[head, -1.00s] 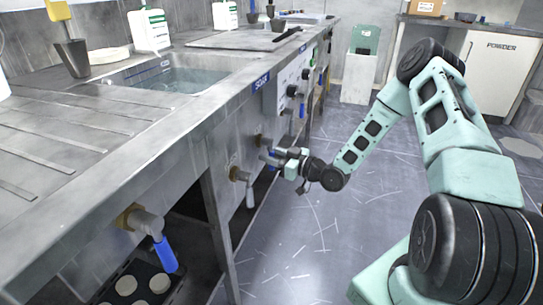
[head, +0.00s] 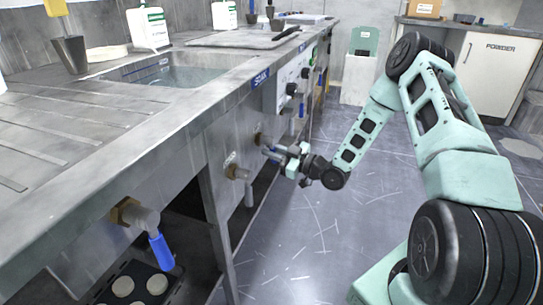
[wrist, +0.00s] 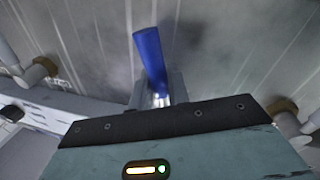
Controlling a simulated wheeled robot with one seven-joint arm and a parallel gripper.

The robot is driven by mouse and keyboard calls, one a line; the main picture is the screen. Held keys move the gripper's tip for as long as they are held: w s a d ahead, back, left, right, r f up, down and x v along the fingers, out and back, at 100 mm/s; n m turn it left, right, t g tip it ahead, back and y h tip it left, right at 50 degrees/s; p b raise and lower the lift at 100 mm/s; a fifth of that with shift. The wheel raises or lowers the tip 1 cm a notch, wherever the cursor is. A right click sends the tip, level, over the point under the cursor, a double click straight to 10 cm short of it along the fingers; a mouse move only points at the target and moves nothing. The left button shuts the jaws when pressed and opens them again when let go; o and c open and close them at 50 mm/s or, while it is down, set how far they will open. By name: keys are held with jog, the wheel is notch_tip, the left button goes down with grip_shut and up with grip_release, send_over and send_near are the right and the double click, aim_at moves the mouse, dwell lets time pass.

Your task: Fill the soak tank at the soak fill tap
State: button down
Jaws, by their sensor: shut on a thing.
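The soak tank (head: 192,62) is a steel basin set in the counter at the upper left, with water (head: 175,77) in it. A blue SOAK label (head: 260,79) sits on the counter's front edge beside it. Below the label, a tap with a brass fitting (head: 259,139) comes out of the front panel. My gripper (head: 274,153) is at this tap, shut on its blue lever (wrist: 150,62). In the wrist view the lever stands up from between my fingers (wrist: 160,97). The tap's spout is hidden.
Black knobs (head: 291,89) lie farther along. A white bottle (head: 148,27) stands on the counter.

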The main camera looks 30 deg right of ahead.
jog(key=shift+w+d+r+n+b, duration=0.1)
jog(key=shift+w+d+n+b, duration=0.15)
jog(key=shift+n, duration=0.45)
jog(key=shift+d+r+n+b, duration=0.15)
jog(key=shift+n+b, duration=0.2)
jog(key=shift+n, duration=0.35)
jog(key=c, duration=1.4)
grip_release()
jog(key=p+v, duration=0.1)
jog(key=v, duration=0.4)
jog(key=p+v, duration=0.1)
jog(key=v, duration=1.1)
jog(key=shift+s+d+f+p, duration=0.1)
jog(key=shift+d+f+p, duration=0.2)
jog(key=shift+p, duration=0.1)
